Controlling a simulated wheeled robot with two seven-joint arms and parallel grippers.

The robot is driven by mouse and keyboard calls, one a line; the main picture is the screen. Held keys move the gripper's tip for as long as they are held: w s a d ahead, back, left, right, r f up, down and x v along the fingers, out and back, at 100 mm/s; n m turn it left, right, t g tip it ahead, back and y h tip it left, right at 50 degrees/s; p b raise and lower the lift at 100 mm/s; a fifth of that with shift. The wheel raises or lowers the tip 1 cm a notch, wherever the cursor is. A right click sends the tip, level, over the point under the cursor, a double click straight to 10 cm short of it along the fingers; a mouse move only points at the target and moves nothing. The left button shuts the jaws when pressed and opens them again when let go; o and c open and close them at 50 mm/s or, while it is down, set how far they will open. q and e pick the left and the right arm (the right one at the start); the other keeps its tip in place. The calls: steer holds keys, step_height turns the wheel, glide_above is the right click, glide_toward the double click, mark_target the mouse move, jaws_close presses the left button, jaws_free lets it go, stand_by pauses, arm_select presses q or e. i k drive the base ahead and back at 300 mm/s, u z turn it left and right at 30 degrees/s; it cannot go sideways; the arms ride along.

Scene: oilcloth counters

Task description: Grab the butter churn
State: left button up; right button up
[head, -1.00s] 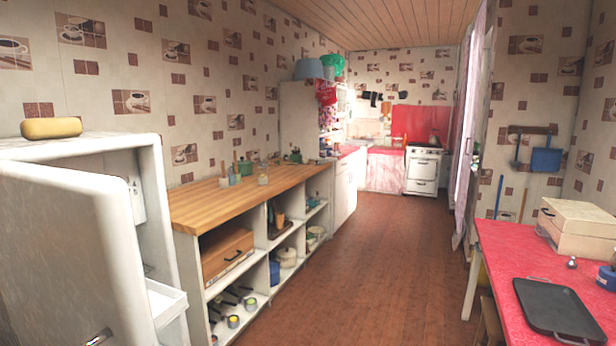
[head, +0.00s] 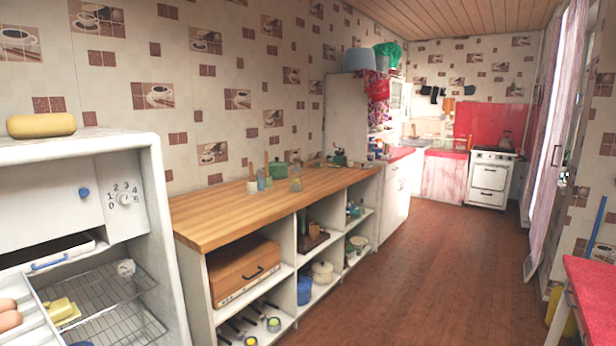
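I cannot pick out a butter churn for certain. The wooden counter (head: 215,220) holds several small items: jars with upright handles (head: 253,181), a green pot (head: 278,170) and a small dark-green and brown device (head: 340,158) at the far end. A small brown wooden item (head: 314,229) stands in the shelf below, too small to identify. Neither of my grippers is in view.
An open white fridge (head: 160,200) stands at left, with butter (head: 62,309) and eggs (head: 8,315) inside. A red table (head: 590,285) is at right. The brown floor (head: 440,270) between is clear. A stove (head: 490,178) stands at the far end.

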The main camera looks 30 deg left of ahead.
mark_target(295, 175)
steer(key=i, duration=2.95)
steer(key=u, duration=0.2)
